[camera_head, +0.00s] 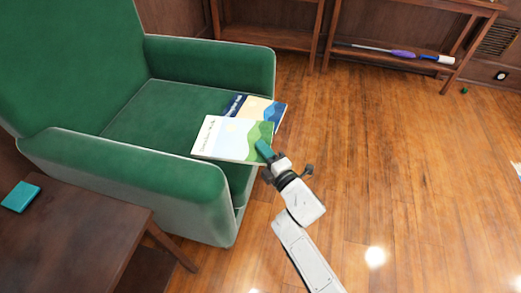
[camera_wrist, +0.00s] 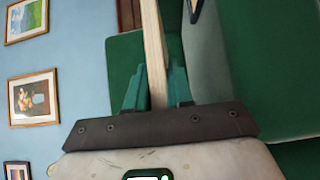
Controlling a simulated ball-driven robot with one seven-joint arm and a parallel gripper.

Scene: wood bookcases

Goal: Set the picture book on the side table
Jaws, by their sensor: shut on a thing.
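A picture book (camera_head: 232,138) with a pale cover and green hills is at the front of the green armchair's seat. My gripper (camera_head: 264,150) is shut on its right edge. In the wrist view the book (camera_wrist: 153,45) shows edge-on between the teal fingers of my gripper (camera_wrist: 157,90). I cannot tell whether the book touches what lies below it. A second book (camera_head: 262,108) with a blue and yellow cover lies behind it, partly covered by it in the picture. The brown side table (camera_head: 80,235) stands at the lower left.
The green armchair (camera_head: 130,170) has a thick armrest between the books and the side table. A small teal book (camera_head: 20,197) lies on the table's left part; the rest of its visible top is bare. Low wooden shelves (camera_head: 390,52) line the back wall. The floor right is largely open.

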